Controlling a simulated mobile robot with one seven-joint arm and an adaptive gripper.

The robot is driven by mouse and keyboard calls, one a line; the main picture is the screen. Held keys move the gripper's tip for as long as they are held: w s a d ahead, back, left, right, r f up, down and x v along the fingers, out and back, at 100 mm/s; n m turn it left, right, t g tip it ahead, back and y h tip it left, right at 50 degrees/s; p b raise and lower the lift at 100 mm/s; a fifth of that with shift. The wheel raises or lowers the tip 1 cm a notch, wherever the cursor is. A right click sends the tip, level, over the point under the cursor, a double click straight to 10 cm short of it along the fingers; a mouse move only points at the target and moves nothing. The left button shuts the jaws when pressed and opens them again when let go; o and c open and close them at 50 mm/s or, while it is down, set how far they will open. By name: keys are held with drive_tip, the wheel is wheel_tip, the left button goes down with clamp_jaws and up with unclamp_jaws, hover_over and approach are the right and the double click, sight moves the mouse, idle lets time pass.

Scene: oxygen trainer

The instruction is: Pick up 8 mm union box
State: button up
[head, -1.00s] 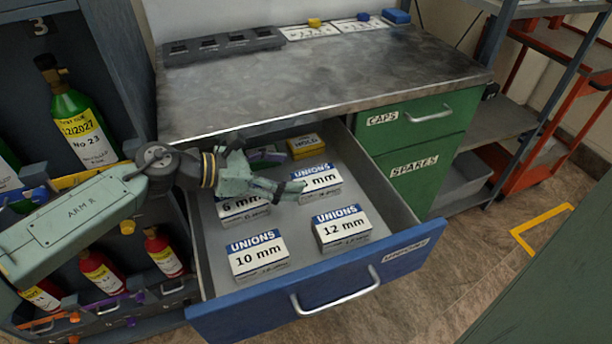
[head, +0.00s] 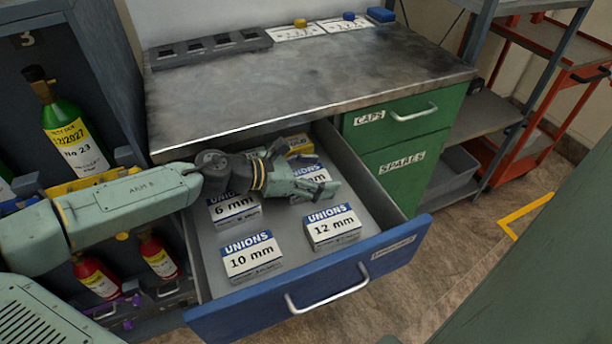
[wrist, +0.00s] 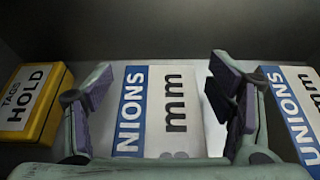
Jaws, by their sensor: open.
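The 8 mm union box (head: 315,175) lies in the open drawer, white with a blue UNIONS band. In the head view my gripper covers much of it. In the wrist view the 8 mm box (wrist: 160,115) lies between my gripper's fingers (wrist: 160,92), its digit partly cut off by the gripper. My gripper (head: 305,168) is open, one finger on each side of the box.
Union boxes marked 6 mm (head: 235,211), 10 mm (head: 252,260) and 12 mm (head: 333,228) share the drawer. The 12 mm box also shows close beside the right finger (wrist: 290,105). A yellow HOLD tag box (wrist: 35,100) is left of the fingers. Drawer walls (head: 372,180) surround them.

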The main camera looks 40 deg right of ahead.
drive_tip(key=shift+c, duration=0.5)
drive_tip(key=c, duration=1.4)
